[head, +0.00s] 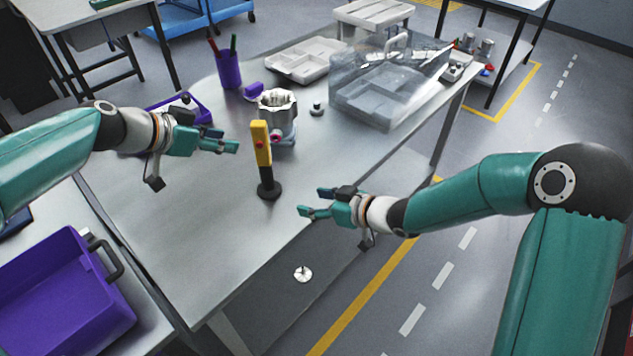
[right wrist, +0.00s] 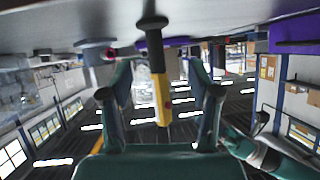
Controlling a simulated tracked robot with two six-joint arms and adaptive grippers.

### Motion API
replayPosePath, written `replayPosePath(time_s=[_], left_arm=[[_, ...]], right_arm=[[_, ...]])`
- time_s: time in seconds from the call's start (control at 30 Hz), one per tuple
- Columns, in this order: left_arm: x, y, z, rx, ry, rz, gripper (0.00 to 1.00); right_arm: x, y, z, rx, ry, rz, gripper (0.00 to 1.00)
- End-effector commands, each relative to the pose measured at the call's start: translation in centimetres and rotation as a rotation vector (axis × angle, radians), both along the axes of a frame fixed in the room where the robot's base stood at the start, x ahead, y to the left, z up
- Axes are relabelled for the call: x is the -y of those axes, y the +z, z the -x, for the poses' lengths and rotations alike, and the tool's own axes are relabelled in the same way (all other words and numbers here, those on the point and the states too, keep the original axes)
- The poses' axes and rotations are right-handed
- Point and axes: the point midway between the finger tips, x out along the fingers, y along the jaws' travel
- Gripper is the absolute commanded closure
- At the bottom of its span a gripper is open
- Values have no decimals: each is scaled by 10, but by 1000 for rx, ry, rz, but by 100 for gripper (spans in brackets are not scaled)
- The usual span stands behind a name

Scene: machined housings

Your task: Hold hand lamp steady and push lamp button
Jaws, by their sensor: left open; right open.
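The hand lamp (head: 263,148) stands upright on the table, with a yellow upper body, a black lower part and a round black base. A small red spot, perhaps the button, shows on its yellow side. My left gripper (head: 236,146) is open and empty, just left of the lamp's yellow part. My right gripper (head: 308,202) is open and empty, right of the lamp's base near the table edge. In the right wrist view the picture is upside down, and the lamp (right wrist: 161,85) shows between the open fingers of my right gripper (right wrist: 168,75), apart from them.
A machined metal housing (head: 278,107) stands close behind the lamp. A clear bin (head: 375,105), a pale tray (head: 290,62) and a purple pen cup (head: 228,72) are farther back. A purple tray (head: 200,105) lies behind my left wrist. The table's front left is clear.

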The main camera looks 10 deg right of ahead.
Motion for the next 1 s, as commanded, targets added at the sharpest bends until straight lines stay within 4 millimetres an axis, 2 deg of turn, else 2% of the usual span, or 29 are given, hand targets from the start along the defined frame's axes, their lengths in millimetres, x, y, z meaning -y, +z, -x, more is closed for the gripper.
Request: replayPosePath(time_s=[0.03,0.1,0.2,0.3,0.53,1.0], left_arm=[[0,0,0,0,0,0,58],[0,0,0,0,0,0,58],[0,0,0,-1,-1,0,58],[0,0,0,-1,-1,0,58],[1,0,0,0,-1,0,58],[0,0,0,-1,-1,0,58]], right_arm=[[2,18,-6,45,6,10,38],[3,33,-10,81,6,17,38],[4,46,-12,107,2,18,38],[1,49,-15,116,5,19,38],[-17,38,-33,112,7,18,38],[-72,2,-98,113,5,18,38]])
